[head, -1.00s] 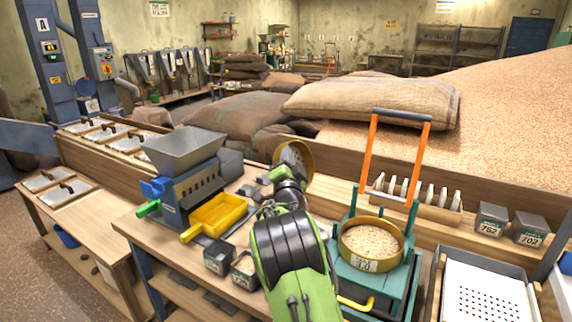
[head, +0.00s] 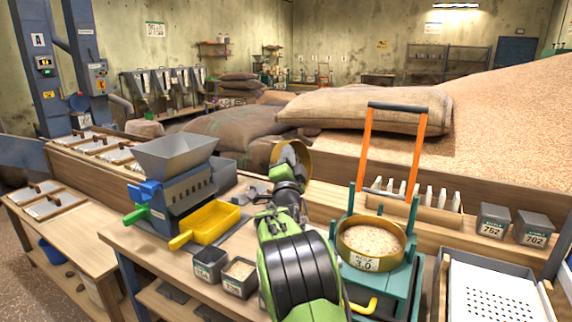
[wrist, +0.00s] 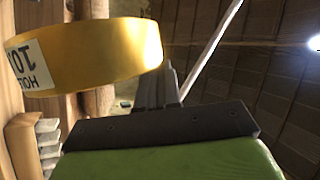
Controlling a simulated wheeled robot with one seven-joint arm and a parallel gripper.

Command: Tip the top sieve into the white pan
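My gripper (head: 290,184) is raised over the bench in the middle of the head view. It appears shut on the rim of a brass sieve (head: 306,160), held turned on its side, with its open round face showing. In the wrist view the sieve's brass wall (wrist: 95,62) carries a "HOLE 10" label and meets my dark fingers (wrist: 166,86). I see no grain in it. Another brass sieve (head: 346,252), labelled 3.0 and holding grain, sits level on the teal shaker stand (head: 398,290). A white tray (head: 455,280) with a perforated floor lies at lower right.
An orange-legged handle frame (head: 364,150) rises above the shaker. A grey hopper mill (head: 185,190) with a yellow tray (head: 212,224) stands left of my arm. Dark sample boxes (head: 534,231) sit at right. A large sack (head: 365,106) and grain heap lie behind.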

